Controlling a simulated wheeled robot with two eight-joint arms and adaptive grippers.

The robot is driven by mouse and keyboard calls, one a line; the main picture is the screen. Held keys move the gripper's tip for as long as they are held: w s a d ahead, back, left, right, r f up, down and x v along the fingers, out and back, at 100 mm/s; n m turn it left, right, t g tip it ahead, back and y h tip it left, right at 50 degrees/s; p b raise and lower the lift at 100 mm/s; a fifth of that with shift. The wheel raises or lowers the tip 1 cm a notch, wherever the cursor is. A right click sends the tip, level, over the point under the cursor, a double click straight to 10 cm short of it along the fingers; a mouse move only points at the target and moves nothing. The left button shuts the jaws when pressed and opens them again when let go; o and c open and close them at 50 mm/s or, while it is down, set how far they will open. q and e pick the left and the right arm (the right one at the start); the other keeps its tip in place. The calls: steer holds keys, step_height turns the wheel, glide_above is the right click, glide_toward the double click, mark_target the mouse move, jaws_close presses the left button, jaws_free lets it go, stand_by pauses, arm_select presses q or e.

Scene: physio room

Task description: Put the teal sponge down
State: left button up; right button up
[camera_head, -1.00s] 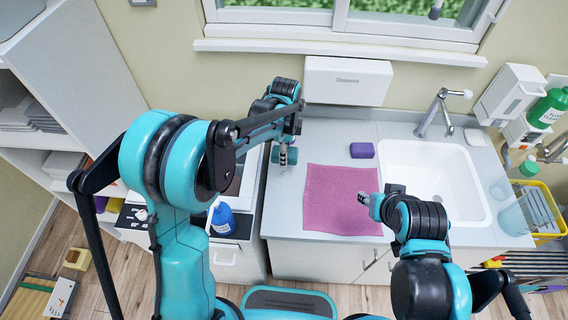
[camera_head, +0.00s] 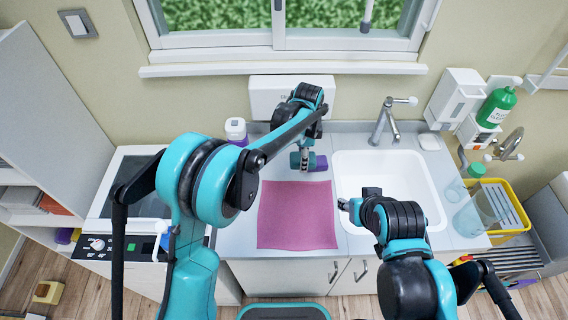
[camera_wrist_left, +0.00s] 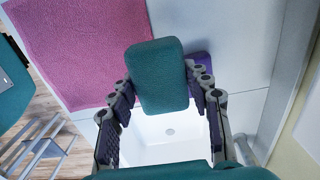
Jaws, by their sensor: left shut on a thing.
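The teal sponge (camera_wrist_left: 157,75) is between the fingers of my left gripper (camera_wrist_left: 161,90) in the left wrist view, gripped from both sides. In the head view the left gripper (camera_head: 304,158) is over the back of the counter, with the teal sponge (camera_head: 295,160) at its tip. A purple sponge (camera_head: 320,163) lies on the counter just right of it; it also shows partly hidden behind a finger in the wrist view (camera_wrist_left: 203,60). Whether the teal sponge touches the counter is unclear. My right gripper (camera_head: 344,204) is near the sink's left edge, its fingers too small to read.
A pink cloth (camera_head: 297,215) lies on the counter (camera_head: 243,235) in front of the left gripper. The white sink (camera_head: 385,180) with its tap (camera_head: 385,120) is to the right. A white bottle (camera_head: 236,130) stands back left.

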arm_select(q)
steer(key=b, duration=0.1)
glide_above(281, 166)
step_height(281, 166, down, 6)
steer(key=shift+s+r, duration=0.15)
steer(key=shift+f+b, duration=0.7)
steer(key=shift+f, duration=1.3)
steer(key=o, duration=1.2)
steer(key=shift+f, duration=0.15)
